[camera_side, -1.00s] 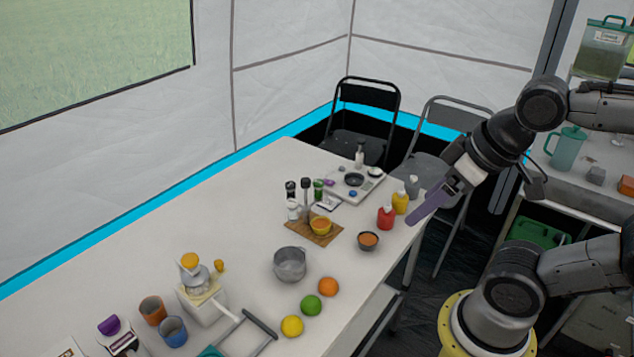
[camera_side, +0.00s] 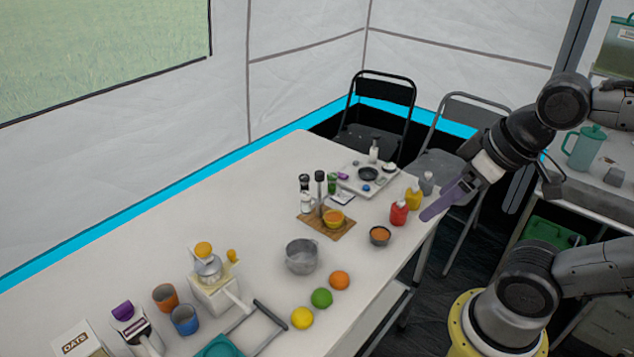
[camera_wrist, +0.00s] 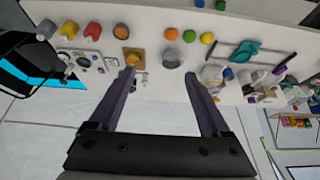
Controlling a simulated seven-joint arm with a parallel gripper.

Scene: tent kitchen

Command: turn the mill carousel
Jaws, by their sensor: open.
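The mill carousel (camera_side: 319,190) stands on the white table, beside a wooden board. Several mills with dark and green tops are grouped around a taller dark-topped post. In the wrist view the carousel (camera_wrist: 140,77) is small and partly hidden by the left finger. My gripper (camera_side: 426,216) has purple fingers and hangs near the table's right edge, well to the right of the carousel and apart from it. In the wrist view my gripper (camera_wrist: 160,75) is open, with nothing between its fingers.
An orange-filled bowl (camera_side: 334,217) sits on the board (camera_side: 343,232). A red bottle (camera_side: 399,213), a yellow bottle (camera_side: 413,197) and a small dark bowl (camera_side: 380,236) stand between carousel and gripper. A metal pot (camera_side: 301,257) is in front; a white scale-like unit (camera_side: 386,183) is behind.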

